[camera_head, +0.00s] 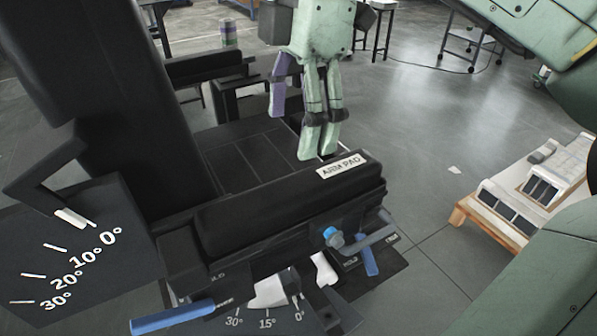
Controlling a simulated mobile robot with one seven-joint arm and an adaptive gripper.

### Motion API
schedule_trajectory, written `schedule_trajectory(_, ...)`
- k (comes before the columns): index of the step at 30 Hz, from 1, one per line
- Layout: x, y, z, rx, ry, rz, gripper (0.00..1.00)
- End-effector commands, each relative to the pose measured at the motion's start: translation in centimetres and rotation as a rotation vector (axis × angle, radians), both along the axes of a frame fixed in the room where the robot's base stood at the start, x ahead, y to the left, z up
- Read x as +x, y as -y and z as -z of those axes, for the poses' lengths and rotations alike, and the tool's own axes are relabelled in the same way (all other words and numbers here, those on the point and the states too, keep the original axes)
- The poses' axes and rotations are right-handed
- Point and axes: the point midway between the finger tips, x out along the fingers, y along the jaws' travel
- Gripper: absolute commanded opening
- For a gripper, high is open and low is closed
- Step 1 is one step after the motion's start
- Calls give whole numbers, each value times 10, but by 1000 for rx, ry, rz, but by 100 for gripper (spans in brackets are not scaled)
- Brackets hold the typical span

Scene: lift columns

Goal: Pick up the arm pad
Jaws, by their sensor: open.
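The arm pad (290,208) is a long black padded block with a white label reading "ARM PAD" near its far right end. It rests on the near side of a black chair-like apparatus. My gripper (318,152) is pale green with dark joints and points down. Its fingertips are at the pad's far edge, close to the label; I cannot tell whether they touch the pad. The fingers look slightly apart, with nothing seen between them.
A tall black backrest (115,90) stands at the left. Angle scale plates, a blue lever (172,317) and a blue knob (333,237) sit below the pad. A wooden pallet (500,222) with boxed items lies at the right. Open grey floor lies between.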

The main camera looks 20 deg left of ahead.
Motion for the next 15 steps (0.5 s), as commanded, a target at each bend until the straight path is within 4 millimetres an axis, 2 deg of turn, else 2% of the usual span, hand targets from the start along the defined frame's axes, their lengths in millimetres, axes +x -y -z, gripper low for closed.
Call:
schedule_trajectory(9, -4, -1, 44, -3, -1, 1, 73)
schedule_trajectory(15, -6, -1, 57, -2, 0, 0, 73)
